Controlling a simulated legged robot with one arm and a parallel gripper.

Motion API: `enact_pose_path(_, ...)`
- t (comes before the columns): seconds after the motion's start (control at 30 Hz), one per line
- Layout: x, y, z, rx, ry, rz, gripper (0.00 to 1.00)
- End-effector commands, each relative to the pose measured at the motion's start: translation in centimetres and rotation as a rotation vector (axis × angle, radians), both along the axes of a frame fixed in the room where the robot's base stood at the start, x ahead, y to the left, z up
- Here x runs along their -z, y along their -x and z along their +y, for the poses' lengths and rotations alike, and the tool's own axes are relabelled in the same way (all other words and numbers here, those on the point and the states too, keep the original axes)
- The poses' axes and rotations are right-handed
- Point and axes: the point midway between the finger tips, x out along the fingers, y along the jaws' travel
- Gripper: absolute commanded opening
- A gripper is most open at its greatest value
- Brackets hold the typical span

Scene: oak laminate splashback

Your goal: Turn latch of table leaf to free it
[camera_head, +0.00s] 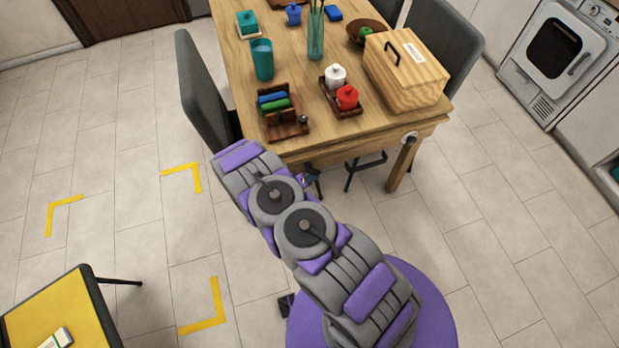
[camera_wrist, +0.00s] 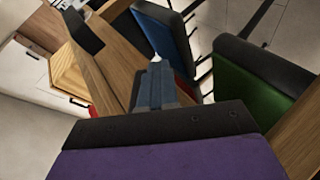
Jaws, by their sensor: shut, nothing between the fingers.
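The wooden table (camera_head: 230,45) stands ahead of me with its near end facing me. My gripper (camera_head: 313,177) is mostly hidden by my arm, low by the table's near edge and left of that fitting. In the wrist view my gripper (camera_wrist: 155,66) is shut and empty, pointing along beneath wooden table parts. I cannot make out the latch clearly in the wrist view, nor which part is the leaf.
A wooden box (camera_head: 405,75), a caddy (camera_head: 283,115) and red and white jars stand on the table. Grey chairs (camera_head: 200,90) flank it. A yellow-topped table (camera_head: 60,315) is at lower left. Tiled floor is clear right of my arm.

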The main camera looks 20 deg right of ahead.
Motion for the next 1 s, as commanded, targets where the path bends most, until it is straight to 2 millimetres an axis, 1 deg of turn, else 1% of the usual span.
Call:
enact_pose_path(0.2,-0.02,-0.02,0.35,-0.003,0.004,0.0,0.0)
enact_pose_path(0.6,0.02,-0.01,-0.51,-0.002,0.0,0.0,0.0)
enact_pose_path(1.0,0.0,0.0,-0.35,-0.002,0.003,0.0,0.0)
